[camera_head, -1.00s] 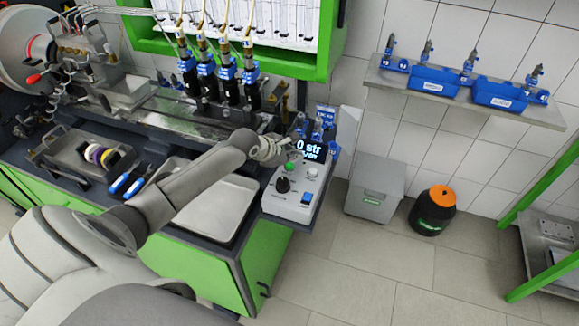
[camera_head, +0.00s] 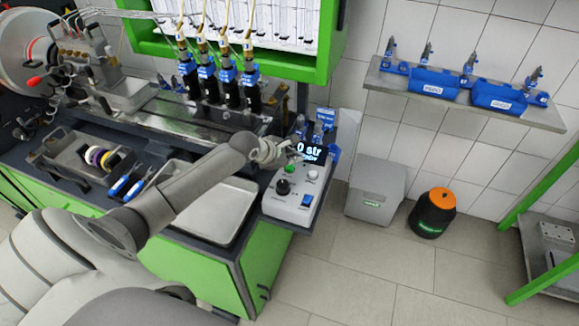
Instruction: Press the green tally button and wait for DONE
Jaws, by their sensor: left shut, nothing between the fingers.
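The control box (camera_head: 301,201) is light grey and stands at the right end of the bench. Its small dark display (camera_head: 311,152) shows "0 str" with a second line below that I cannot read. The green button (camera_head: 290,168) is on the upper left of the panel, with a black knob (camera_head: 283,187) below it. My left gripper (camera_head: 291,156) is shut and empty, just above the green button. I cannot tell whether its tip touches the button. My right gripper is not in view.
A shallow metal tray (camera_head: 222,219) lies on the bench below my left arm. Several injectors (camera_head: 228,80) hang over the bench behind it. A grey bin (camera_head: 375,190) and a black canister with an orange lid (camera_head: 433,213) stand on the floor at right.

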